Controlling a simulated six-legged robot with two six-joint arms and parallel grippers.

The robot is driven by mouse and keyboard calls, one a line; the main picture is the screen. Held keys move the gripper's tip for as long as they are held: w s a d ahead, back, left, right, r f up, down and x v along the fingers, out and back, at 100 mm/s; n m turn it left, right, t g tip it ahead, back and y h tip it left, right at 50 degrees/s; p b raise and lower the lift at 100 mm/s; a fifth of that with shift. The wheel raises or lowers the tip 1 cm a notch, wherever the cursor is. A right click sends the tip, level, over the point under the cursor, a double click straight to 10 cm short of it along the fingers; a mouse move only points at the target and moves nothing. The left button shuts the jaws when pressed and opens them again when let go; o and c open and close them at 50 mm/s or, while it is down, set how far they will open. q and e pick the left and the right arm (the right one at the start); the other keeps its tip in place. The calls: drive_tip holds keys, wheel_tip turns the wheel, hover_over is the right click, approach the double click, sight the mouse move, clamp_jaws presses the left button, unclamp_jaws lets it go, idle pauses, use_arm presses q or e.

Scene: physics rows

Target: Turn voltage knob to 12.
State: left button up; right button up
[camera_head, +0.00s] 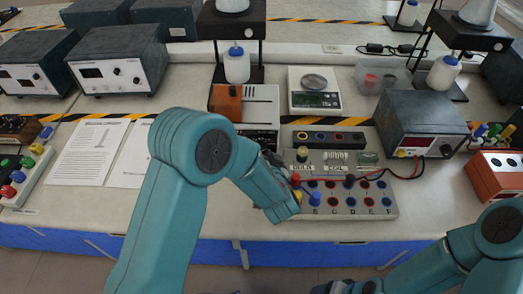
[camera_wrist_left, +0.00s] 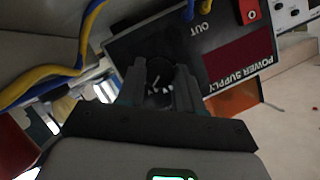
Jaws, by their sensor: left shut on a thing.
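In the left wrist view, a dark panel lettered POWER SUPPLY (camera_wrist_left: 215,35) and OUT shows at an angle, with a dark red display window. My left gripper (camera_wrist_left: 160,88) has its two fingers on either side of a dark round knob (camera_wrist_left: 158,70) and is shut on it. The knob's scale and pointer cannot be read. In the head view my left gripper (camera_head: 281,198) reaches down at the bench middle, and my arm hides the knob. My right gripper (camera_head: 332,287) is only partly in view at the bottom edge.
A grey socket board (camera_head: 345,203) with coloured terminals and red and black leads lies beside my left gripper. A scale (camera_head: 314,98), a grey meter box (camera_head: 420,125) and an orange box (camera_head: 497,175) stand behind and right. Yellow and blue cables (camera_wrist_left: 45,75) hang close in the wrist view.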

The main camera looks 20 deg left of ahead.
use_arm(q)
drive_tip(key=shift+d+m+y, duration=0.1)
drive_tip(key=shift+m+y, duration=0.9)
drive_tip(key=shift+m, duration=0.7)
drive_tip(key=o, duration=1)
drive_tip(key=shift+f, duration=0.1)
drive_tip(key=shift+o, duration=0.2)
